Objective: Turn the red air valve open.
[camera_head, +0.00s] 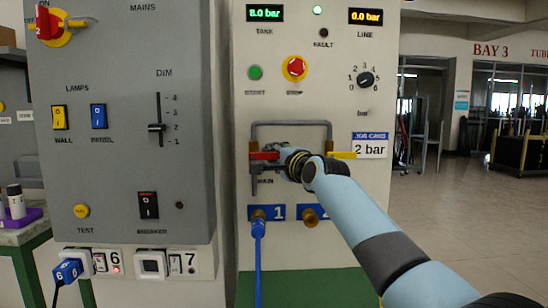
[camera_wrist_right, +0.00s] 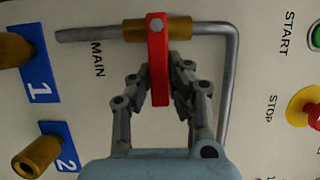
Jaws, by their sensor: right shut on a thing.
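The red air valve lever (camera_head: 263,155) is on the brass valve of the left pipe, above the MAIN label. It lies level, across the upright pipe. In the right wrist view the red lever (camera_wrist_right: 158,60) sits between the two fingers of my right gripper (camera_wrist_right: 158,80). That gripper is shut on the lever, one finger on each side. In the head view my right gripper (camera_head: 278,163) is partly hidden behind its own wrist. My left gripper is not in view.
A yellow lever (camera_head: 341,155) is on the right pipe. The TANK display (camera_head: 265,13) reads 8.0 bar and the LINE display (camera_head: 366,16) reads 0.0 bar. A job card (camera_head: 370,145) says 2 bar. A blue hose (camera_head: 258,260) hangs from port 1. A grey switch panel (camera_head: 125,180) stands left.

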